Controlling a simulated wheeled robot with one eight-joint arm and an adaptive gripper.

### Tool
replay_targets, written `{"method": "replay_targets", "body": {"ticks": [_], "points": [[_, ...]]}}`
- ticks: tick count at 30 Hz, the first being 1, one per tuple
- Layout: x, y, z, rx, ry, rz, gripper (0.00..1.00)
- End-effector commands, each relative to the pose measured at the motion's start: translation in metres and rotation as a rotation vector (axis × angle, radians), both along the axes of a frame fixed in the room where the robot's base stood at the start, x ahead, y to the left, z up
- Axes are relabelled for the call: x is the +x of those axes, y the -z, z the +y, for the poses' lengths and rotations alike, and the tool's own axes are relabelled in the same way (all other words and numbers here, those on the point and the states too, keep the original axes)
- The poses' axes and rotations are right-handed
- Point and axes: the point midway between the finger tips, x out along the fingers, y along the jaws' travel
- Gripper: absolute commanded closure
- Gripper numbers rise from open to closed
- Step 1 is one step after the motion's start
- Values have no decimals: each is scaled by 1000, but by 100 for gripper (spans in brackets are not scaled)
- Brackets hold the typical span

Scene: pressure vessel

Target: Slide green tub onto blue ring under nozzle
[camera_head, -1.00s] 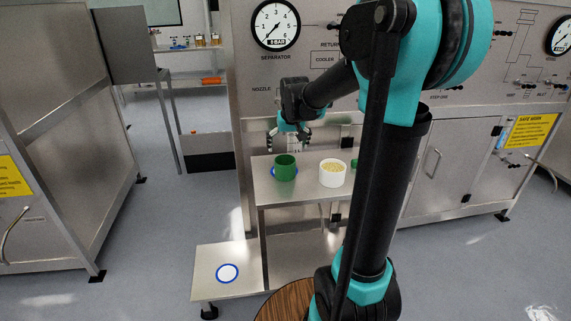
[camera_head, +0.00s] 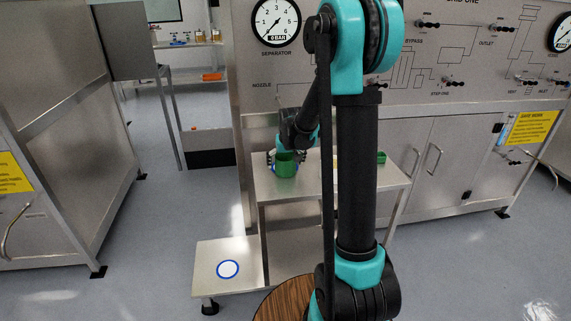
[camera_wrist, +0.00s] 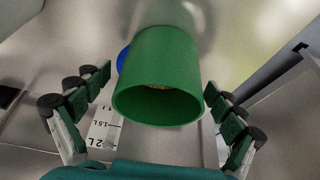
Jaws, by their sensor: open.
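The green tub (camera_head: 285,166) stands upright on the raised steel shelf in the head view. My gripper (camera_wrist: 157,84) is open, with one finger on each side of the tub and gaps visible. In the head view my gripper (camera_head: 287,154) is at the tub. A blue ring (camera_wrist: 122,59) shows partly at the tub's left side, mostly hidden behind it. The nozzle itself is not clearly visible; only its panel label shows.
A second blue ring (camera_head: 228,269) with a white centre lies on the low shelf (camera_head: 212,257). A green object (camera_head: 381,157) is at the raised shelf's (camera_head: 350,183) right. The white container is almost hidden behind my arm. The steel panel (camera_head: 420,90) stands behind.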

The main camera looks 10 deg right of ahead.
Motion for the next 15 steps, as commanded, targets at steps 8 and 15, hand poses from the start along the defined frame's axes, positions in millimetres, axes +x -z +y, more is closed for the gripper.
{"method": "replay_targets", "body": {"ticks": [8, 15], "points": [[0, 0, 0, 0, 0, 0, 8], [0, 0, 0, 0, 0, 0, 38]]}}
